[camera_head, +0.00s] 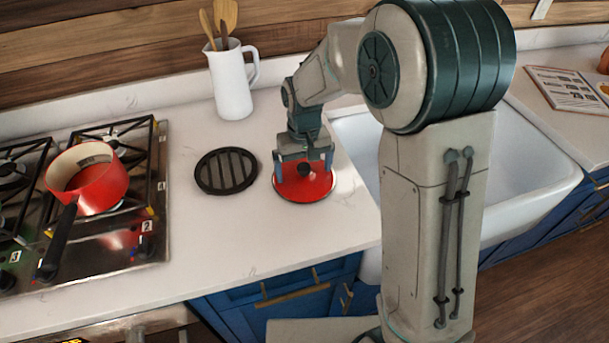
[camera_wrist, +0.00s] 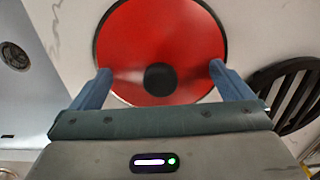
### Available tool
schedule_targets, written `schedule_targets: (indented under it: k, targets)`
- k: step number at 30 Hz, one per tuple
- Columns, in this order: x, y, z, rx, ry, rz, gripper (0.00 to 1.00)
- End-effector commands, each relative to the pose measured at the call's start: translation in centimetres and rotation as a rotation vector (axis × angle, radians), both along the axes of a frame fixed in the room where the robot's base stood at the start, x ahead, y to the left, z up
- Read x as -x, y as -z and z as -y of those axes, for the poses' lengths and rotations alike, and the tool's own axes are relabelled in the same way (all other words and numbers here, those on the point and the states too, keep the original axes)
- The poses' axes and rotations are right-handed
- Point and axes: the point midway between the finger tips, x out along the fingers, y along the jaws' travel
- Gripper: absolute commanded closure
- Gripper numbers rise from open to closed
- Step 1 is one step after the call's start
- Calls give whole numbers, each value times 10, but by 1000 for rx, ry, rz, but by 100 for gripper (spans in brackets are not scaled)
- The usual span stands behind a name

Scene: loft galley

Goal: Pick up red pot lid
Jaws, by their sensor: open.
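The red pot lid (camera_head: 310,189) lies flat on the white counter, between the black trivet and the sink. It has a black round knob (camera_wrist: 159,78) at its middle, which also shows in the head view between the fingers. My gripper (camera_head: 304,170) is above the lid, pointing down. In the wrist view my gripper (camera_wrist: 160,72) is open, with one blue finger on each side of the knob and space between. I cannot tell whether the fingertips touch the lid.
A black slatted trivet (camera_head: 226,171) lies just left of the lid. A red pot (camera_head: 90,184) stands on the gas stove (camera_head: 125,242). A white jug (camera_head: 231,85) with wooden utensils stands behind. The white sink (camera_head: 528,180) is to the right. The front counter is clear.

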Motion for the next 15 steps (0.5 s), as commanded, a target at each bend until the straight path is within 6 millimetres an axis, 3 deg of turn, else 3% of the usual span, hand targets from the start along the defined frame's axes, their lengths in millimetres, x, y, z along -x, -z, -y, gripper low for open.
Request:
schedule_targets:
  k: [3,12,15]
  targets:
    - [0,0,0,0,0,0,3]
    - [0,1,0,0,0,-1,87]
    - [1,1,0,1,0,-2,88]
